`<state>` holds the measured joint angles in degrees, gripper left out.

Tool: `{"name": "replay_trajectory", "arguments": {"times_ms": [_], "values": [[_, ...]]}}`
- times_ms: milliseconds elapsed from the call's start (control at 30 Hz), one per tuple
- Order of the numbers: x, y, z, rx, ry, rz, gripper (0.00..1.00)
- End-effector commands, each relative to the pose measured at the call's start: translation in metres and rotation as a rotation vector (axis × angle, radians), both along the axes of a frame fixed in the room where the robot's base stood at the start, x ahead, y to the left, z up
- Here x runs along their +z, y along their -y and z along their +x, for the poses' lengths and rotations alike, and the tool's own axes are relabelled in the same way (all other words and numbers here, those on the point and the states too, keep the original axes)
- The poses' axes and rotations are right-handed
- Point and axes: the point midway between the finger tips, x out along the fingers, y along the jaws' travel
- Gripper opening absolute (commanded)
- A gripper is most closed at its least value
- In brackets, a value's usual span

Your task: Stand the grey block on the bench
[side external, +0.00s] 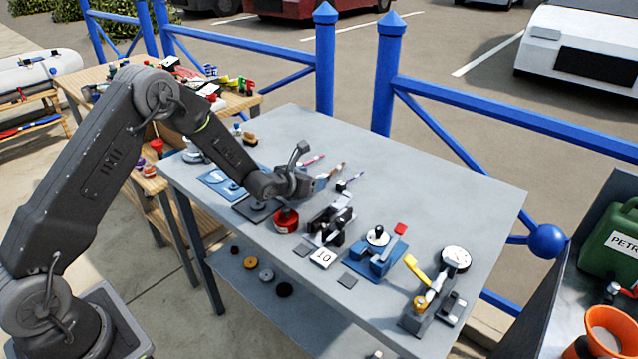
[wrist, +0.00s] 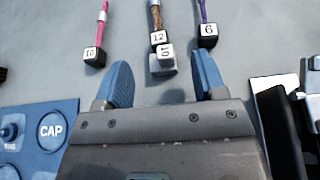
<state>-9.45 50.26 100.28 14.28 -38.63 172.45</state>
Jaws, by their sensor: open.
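In the wrist view, a small pale grey block (wrist: 164,68) with a white numbered face lies on the grey bench (wrist: 252,50). It sits close against the black 12 tag of a brown-handled tool. My gripper (wrist: 162,80) is open, its two blue fingers apart, with the block between and just beyond the fingertips. No finger visibly touches it. In the side view, my gripper (side external: 303,188) is low over the middle of the bench (side external: 440,200). I cannot make out the block there.
Pink-handled (wrist: 102,25) and purple-handled (wrist: 202,15) tools with black tags lie on either side. In the side view, a red round piece (side external: 286,221) and black clamp (side external: 328,225) stand near my gripper. The bench's far right is clear.

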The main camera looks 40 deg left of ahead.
Motion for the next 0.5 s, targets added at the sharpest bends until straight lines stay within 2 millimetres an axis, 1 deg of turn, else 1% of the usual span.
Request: {"name": "replay_trajectory", "arguments": {"times_ms": [33,100,200,433,500], "values": [[-0.003,0.0,0.007,-0.001,0.001,0.0,0.64],[-0.006,0.001,0.013,0.0,0.0,0.0,0.64],[-0.007,0.001,0.018,0.0,0.001,0.0,0.64],[-0.007,0.001,0.018,0.0,0.0,0.0,0.64],[-0.007,0.001,0.018,0.0,0.0,0.0,0.58]]}}
